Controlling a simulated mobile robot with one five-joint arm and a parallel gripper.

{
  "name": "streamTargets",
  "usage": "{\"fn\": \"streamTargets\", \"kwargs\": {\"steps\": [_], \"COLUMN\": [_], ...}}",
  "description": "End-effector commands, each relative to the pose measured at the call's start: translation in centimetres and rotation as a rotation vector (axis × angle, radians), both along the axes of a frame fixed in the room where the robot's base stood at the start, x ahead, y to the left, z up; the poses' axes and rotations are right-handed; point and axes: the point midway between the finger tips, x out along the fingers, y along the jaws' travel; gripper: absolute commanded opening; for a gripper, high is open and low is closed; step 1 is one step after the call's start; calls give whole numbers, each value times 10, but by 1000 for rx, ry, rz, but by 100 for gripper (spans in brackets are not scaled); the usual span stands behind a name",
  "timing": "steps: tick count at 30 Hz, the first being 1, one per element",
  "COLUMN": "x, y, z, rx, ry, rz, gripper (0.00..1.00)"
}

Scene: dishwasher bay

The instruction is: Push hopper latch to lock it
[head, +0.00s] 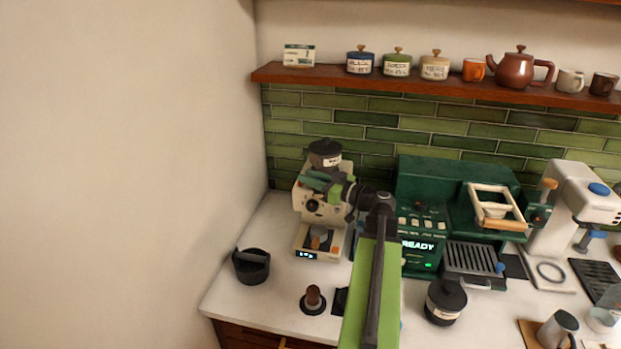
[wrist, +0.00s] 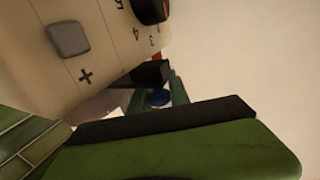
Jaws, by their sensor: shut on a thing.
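The cream grinder (head: 312,209) stands at the back left of the counter, with a dark lidded hopper (head: 324,149) on top. My gripper (head: 312,181) reaches across the grinder's upper body, just below the hopper. In the wrist view the grinder's face (wrist: 85,22) fills the upper left, with a grey button, a dark knob and printed numbers. One broad green finger with a dark pad (wrist: 165,122) crosses the bottom. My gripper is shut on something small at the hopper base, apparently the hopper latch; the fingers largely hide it.
A green espresso machine (head: 432,185) stands right of the grinder. A black knock bin (head: 251,266), a tamper (head: 313,299) and a dark lidded jar (head: 445,302) stand on the counter. The wall is close on the left. A wooden shelf (head: 430,88) with jars hangs above.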

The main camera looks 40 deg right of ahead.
Motion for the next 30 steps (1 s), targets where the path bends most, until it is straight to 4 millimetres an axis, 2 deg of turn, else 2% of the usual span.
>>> {"fn": "streamTargets", "kwargs": {"steps": [13,21,28,29,30], "x": [1,15,15,15,15], "y": [0,-23,-23,-23,-23], "z": [0,0,1,1,1], "rx": [0,0,1,1,1], "ry": [0,0,-2,-3,-3], "rz": [0,0,-3,-3,-3], "gripper": [0,0,0,25,30]}}
